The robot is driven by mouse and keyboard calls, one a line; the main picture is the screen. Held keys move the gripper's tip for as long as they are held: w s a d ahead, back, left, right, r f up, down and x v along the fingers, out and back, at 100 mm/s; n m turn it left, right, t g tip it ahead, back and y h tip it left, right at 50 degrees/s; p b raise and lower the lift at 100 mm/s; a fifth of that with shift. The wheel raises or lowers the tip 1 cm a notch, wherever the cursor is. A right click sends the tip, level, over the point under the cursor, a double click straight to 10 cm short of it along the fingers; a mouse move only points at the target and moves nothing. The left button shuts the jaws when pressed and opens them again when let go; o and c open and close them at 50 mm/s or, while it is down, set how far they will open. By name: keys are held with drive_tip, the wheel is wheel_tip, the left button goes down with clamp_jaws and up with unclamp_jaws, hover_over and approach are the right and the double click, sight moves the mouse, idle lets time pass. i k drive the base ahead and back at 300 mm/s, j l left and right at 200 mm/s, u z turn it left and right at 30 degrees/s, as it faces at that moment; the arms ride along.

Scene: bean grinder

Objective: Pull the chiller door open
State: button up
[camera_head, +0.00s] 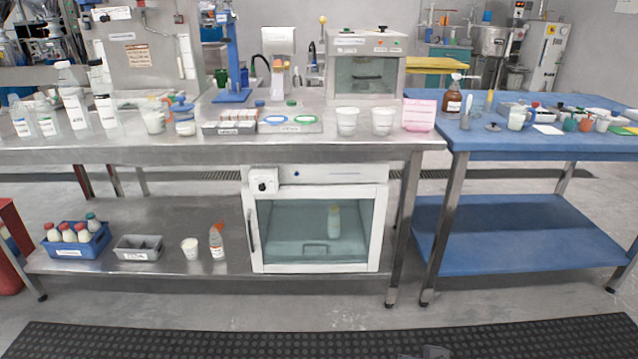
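The chiller (318,174) is a white cabinet under the steel table, on the lower shelf. Its glass-fronted door (315,266) has a white frame and looks shut. A dark upright handle (251,231) is on the left side of the door. Through the glass I see a pale bottle (334,221) standing inside. A white box with a dial (263,181) sits at the chiller's upper left.
The steel table (130,151) carries bottles, beakers and trays. A blue bottle crate (78,252), a grey tray (139,256), a white cup (190,248) and a bottle (217,243) stand left of the chiller. A blue table (520,206) is at right. Floor before the chiller is clear, with a black mat (200,342).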

sight(380, 193)
drive_tip(key=i+j+z, duration=0.2)
drive_tip(key=i+j, duration=0.25)
drive_tip(key=i+j+z, duration=0.2)
drive_tip(key=i+j, duration=0.15)
drive_tip(key=j, duration=0.3)
